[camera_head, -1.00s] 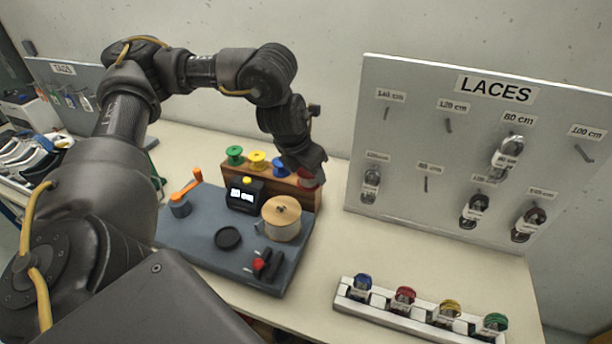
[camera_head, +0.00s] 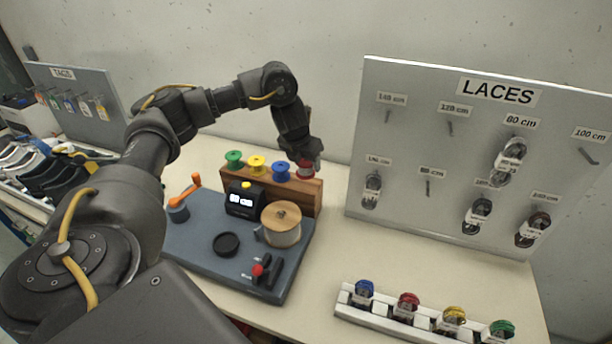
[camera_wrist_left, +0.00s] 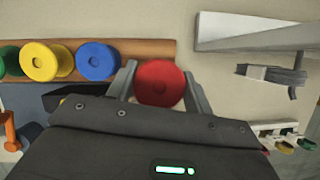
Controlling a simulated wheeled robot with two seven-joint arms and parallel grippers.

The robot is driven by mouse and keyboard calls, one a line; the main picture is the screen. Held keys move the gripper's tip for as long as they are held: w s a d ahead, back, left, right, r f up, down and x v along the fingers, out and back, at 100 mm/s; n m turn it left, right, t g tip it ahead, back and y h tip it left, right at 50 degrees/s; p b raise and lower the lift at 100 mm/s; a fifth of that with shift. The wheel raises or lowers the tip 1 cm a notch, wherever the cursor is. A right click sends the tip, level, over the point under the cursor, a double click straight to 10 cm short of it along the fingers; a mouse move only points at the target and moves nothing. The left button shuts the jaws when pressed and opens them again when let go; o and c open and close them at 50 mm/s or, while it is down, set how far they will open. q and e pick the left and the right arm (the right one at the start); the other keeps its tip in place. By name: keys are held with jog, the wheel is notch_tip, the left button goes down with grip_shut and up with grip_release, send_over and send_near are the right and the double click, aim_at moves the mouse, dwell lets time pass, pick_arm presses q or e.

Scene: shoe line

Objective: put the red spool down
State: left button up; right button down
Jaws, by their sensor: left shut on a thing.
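My left gripper (camera_head: 305,162) is shut on the red spool (camera_head: 306,170), at the right end of the wooden spool rack (camera_head: 262,187). In the left wrist view the red spool (camera_wrist_left: 160,83) sits between the two fingers (camera_wrist_left: 160,85). It is beside the rack's right end there, in line with the blue spool; I cannot tell whether it touches the rack. Green (camera_head: 234,159), yellow (camera_head: 256,164) and blue (camera_head: 281,171) spools stand along the rack. My right gripper is not in view.
In front of the rack, a grey board (camera_head: 205,249) holds a display reading 80 cm (camera_head: 242,199), a wooden-topped drum (camera_head: 281,224) and an orange crank (camera_head: 187,193). The LACES board (camera_head: 440,185) stands to the right. A white tray (camera_head: 390,321) holds several lace bundles.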

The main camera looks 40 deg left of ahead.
pick_arm(q)
jog(key=shift+w+a+f, duration=0.25)
jog(key=shift+w+f, duration=0.15)
jog(key=shift+f, duration=0.15)
jog(key=shift+w+a+f, duration=0.25)
jog(key=shift+w+f, duration=0.1)
jog(key=shift+f, duration=0.15)
jog(key=shift+w+a+f+b, duration=0.1)
jog(key=shift+f+b, duration=0.15)
jog(key=shift+f, duration=0.7)
jog(key=shift+w+a+f+b, duration=0.1)
jog(key=shift+f+b, duration=0.15)
jog(key=shift+f, duration=0.7)
jog(key=o, duration=0.9)
jog(key=shift+f, duration=0.1)
